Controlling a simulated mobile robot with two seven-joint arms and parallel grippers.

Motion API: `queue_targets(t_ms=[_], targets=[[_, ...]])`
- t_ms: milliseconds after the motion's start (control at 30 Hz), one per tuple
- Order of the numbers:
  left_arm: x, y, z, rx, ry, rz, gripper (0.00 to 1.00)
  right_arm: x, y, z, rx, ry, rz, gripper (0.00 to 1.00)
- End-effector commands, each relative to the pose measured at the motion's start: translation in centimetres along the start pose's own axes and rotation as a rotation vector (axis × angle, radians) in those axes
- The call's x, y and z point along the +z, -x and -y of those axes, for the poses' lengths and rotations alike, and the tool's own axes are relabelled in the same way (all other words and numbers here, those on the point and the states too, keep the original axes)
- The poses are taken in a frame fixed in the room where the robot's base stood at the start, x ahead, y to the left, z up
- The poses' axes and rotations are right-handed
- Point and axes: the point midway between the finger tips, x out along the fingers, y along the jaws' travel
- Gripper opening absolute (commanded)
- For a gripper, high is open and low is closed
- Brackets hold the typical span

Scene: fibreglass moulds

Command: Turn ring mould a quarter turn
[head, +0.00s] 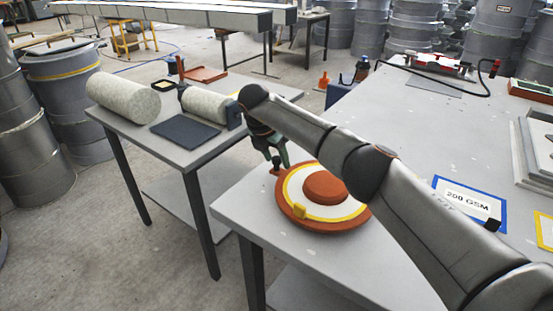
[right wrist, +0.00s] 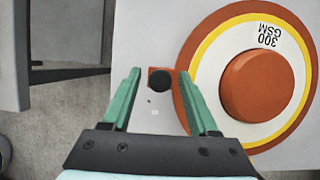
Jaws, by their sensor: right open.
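The ring mould (head: 324,184) is a round orange disc with a white ring, a yellow band and a raised orange centre. It lies flat near the left corner of the table; it also shows at the right of the right wrist view (right wrist: 256,86), with an upside-down "300 GSM" label. A small orange tab with a black round knob (right wrist: 160,80) sits at its rim; I cannot tell if they are joined. My right gripper (head: 277,163) is open, its green fingers either side of the knob in the wrist view, apart from it. My left gripper is not in view.
A blue-edged "200 GSM" card (head: 467,201) lies to the right, partly behind my arm. A lower side table (head: 170,150) with rolls stands to the left. The worktop beyond my arm is mostly clear.

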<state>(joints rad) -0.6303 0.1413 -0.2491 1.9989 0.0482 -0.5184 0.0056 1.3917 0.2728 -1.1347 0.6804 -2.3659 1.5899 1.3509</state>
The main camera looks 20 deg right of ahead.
Motion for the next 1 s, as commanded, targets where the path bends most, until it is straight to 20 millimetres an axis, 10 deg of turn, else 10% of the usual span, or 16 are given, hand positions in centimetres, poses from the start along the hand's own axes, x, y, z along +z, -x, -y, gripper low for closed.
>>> queue_targets(t_ms=[500, 1000], targets=[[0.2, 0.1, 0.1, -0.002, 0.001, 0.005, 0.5, 0.0, 10.2, 0.0, 0.003, 0.001, 0.002, 0.6], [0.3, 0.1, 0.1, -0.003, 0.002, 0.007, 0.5, 0.0, 11.6, 0.0, 0.002, 0.001, 0.001, 0.6]])
